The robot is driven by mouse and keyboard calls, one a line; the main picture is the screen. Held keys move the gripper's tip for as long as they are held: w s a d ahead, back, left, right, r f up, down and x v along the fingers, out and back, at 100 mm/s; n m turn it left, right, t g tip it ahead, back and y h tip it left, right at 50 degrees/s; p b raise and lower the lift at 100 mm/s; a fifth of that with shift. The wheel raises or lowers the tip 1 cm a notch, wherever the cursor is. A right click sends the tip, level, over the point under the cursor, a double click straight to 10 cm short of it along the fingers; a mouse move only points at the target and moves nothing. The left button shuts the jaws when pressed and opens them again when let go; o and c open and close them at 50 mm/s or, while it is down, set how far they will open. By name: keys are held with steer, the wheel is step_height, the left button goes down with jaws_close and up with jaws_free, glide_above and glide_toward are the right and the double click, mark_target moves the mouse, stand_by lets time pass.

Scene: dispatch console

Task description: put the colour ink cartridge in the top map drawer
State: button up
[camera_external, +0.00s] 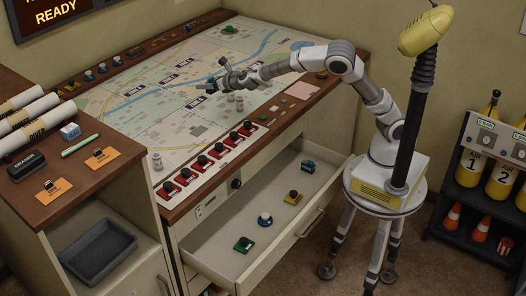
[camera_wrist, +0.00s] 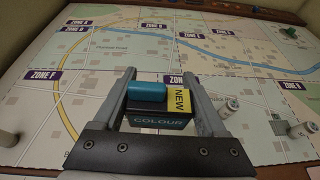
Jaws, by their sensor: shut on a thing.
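My gripper (camera_wrist: 161,78) is shut on the colour ink cartridge (camera_wrist: 157,122), a dark block with a teal top, the word COLOUR and a yellow NEW label. The cartridge sits between the two fingers, above the map table. In the external view my gripper (camera_external: 224,68) reaches over the map's middle, and the cartridge is too small there to make out clearly. The top map drawer (camera_external: 213,258) is pulled open at the table's front right.
Small grey cylinders (camera_external: 239,103) stand on the map below my arm. A row of red switches (camera_external: 202,161) lines the table's front edge. A side desk (camera_external: 75,180) at left holds rolled papers, an eraser and orange cards. The drawer floor has bare room between pieces.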

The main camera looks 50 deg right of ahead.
steer(key=s+a+r+m+g+h+b, duration=0.15)
steer(key=s+a+m+h+b, duration=0.25)
steer(key=s+a, duration=0.5)
steer(key=s+d+f+m+g+h+b, duration=0.1)
steer(key=s+m+h+b, duration=0.1)
steer(key=s, duration=1.1)
steer(key=s+f+m+g+h+b, duration=0.1)
steer(key=s+m+g+h+b, duration=0.15)
steer(key=s, duration=1.05)
steer(key=shift+t, duration=0.5)
steer(key=f, duration=2.3)
steer(key=f+p, duration=0.1)
steer(key=f, duration=1.1)
steer(key=shift+d, duration=0.3)
steer(key=b, duration=0.3)
glide_above(266, 196)
steer(key=s+a, duration=0.2)
steer(key=a, duration=0.1)
steer(key=f, duration=0.5)
steer(key=shift+s+d+f, duration=0.15)
steer(key=shift+s+d, duration=0.05)
steer(key=shift+d, duration=0.05)
steer(key=x, duration=0.2)
steer(key=f+b+x, duration=0.1)
steer(key=x, duration=0.1)
